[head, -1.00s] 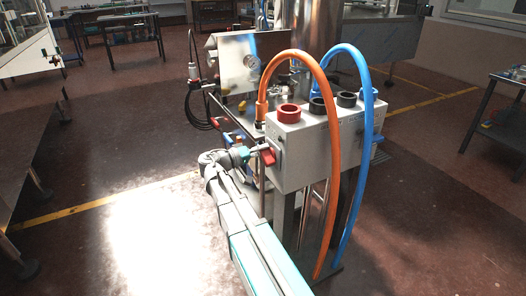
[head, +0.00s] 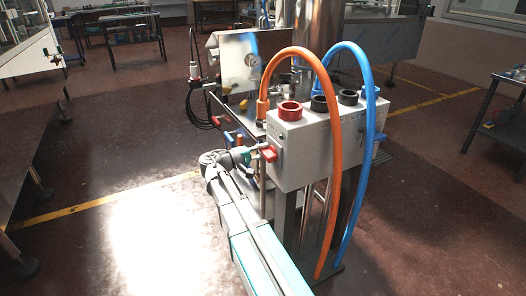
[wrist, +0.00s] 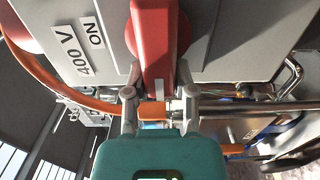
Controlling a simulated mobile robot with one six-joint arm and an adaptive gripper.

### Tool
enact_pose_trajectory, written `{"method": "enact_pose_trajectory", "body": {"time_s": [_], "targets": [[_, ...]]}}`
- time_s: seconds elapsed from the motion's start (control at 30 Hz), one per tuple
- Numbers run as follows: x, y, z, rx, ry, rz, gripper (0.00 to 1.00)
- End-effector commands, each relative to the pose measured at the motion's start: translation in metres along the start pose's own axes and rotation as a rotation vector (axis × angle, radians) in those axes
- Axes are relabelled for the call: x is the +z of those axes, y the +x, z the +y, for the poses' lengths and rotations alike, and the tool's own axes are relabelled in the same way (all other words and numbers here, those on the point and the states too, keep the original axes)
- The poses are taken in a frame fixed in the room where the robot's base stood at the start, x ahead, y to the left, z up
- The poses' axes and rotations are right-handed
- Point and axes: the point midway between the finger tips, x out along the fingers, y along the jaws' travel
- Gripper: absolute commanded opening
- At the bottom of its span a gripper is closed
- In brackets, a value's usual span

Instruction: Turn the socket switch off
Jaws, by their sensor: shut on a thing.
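The socket switch is a red handle (head: 269,153) on the left end of the grey socket box (head: 300,160). In the wrist view the red handle (wrist: 154,45) fills the top middle, with its round red base behind it. My gripper (head: 258,149) reaches the handle from the left. In the wrist view my gripper (wrist: 158,76) has one finger on each side of the handle and is shut on it. A label with "400 V" and "ON" (wrist: 81,48) is on the panel left of the handle. The handle's exact angle is hard to tell.
An orange hose (head: 334,180) and a blue hose (head: 368,150) arch over the box to the floor. Red and black round sockets sit on its top. A steel control box (head: 236,62) stands behind. The floor to the left is clear.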

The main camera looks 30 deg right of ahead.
Motion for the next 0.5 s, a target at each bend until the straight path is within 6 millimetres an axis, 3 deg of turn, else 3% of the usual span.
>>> {"method": "enact_pose_trajectory", "body": {"time_s": [0.17, 0.2, 0.33, 0.5], "targets": [[-0.0002, 0.0001, -0.0004, -0.001, -0.002, 0.001, 0.00], [-0.0002, 0.0001, -0.0004, -0.001, -0.001, 0.001, 0.42], [-0.0002, 0.0001, -0.0003, -0.001, -0.001, 0.001, 0.66], [-0.0001, 0.0001, -0.0002, -0.001, 0.000, 0.000, 0.69]]}}
